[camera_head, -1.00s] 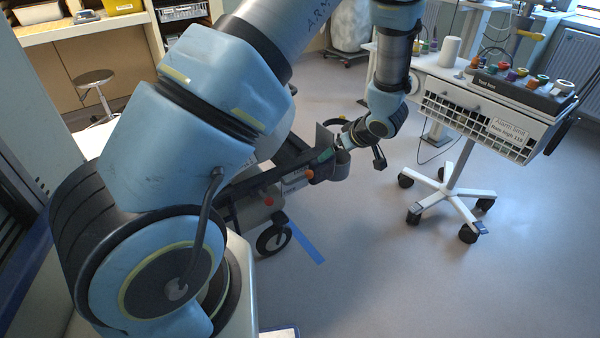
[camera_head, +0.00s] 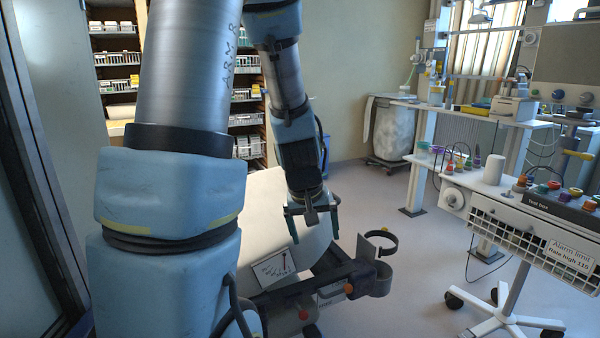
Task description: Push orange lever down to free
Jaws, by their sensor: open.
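The stretcher (camera_head: 335,270) shows low in the middle, partly hidden behind my arm, with a raised white panel (camera_head: 262,215). Two small orange-red knobs are on its dark side frame: one (camera_head: 348,288) at the right, and one (camera_head: 304,314) lower left. I cannot tell which, if either, is the orange lever's end. My gripper (camera_head: 313,224) points downward in front of the white panel, above the dark frame and up and left of the right knob. Its two greenish fingers are apart, with nothing seen between them. It appears clear of both knobs.
A dark ring holder (camera_head: 381,243) stands at the frame's right end. Shelves (camera_head: 118,60) and a laundry bag (camera_head: 392,130) are behind. Floor between stretcher and cart is clear.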

